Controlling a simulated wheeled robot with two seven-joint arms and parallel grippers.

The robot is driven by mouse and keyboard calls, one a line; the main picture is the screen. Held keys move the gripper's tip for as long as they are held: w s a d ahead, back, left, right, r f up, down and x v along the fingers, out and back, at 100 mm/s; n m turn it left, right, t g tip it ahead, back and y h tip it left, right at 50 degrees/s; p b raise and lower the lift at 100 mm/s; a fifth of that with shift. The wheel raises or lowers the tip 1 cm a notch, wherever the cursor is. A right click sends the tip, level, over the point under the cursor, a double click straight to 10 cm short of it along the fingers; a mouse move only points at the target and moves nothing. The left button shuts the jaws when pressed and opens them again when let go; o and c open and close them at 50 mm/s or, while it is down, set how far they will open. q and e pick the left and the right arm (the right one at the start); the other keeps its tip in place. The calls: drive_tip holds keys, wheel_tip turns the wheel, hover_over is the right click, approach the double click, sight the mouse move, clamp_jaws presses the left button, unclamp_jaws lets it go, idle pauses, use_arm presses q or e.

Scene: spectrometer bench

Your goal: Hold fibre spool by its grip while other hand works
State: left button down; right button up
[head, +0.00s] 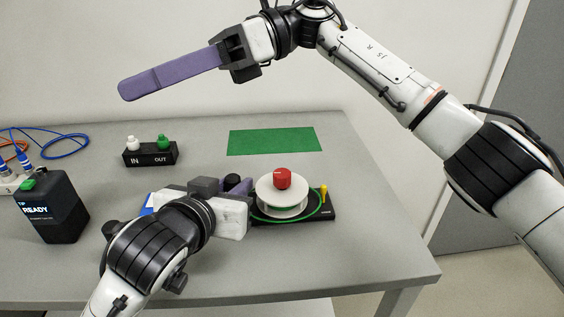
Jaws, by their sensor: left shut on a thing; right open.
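The fibre spool (267,197) is a white reel with a red knob (282,179) on top and green fibre around it. It stands upright on a black base (322,215) with a small yellow-topped peg. My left gripper (244,184), with purple fingers, is at the left side of the spool and is shut on it; its wrist and body hide the held part and the exact contact. My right gripper (129,91) is up in the air above the back left of the table, its long purple fingers pointing left. It is open, with nothing seen between the fingers.
A black box marked IN and OUT (150,158) has a white and a green cap. A black READY device (55,212) and blue and orange cables (65,147) are at the left. A green mat (275,142) lies bare behind the spool. The table's right side is clear.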

wheel_tip(320, 180, down, 5)
drive_tip(key=t+h, duration=0.1)
drive_tip(key=h, duration=0.4)
drive_tip(key=m+t+h, duration=0.5)
drive_tip(key=h, duration=0.4)
approach(282, 173)
wheel_tip(282, 173, down, 8)
drive_tip(key=shift+w+f, duration=0.1)
drive_tip(key=shift+w, duration=0.05)
drive_tip(key=shift+a, duration=0.1)
drive_tip(key=c, duration=1.1)
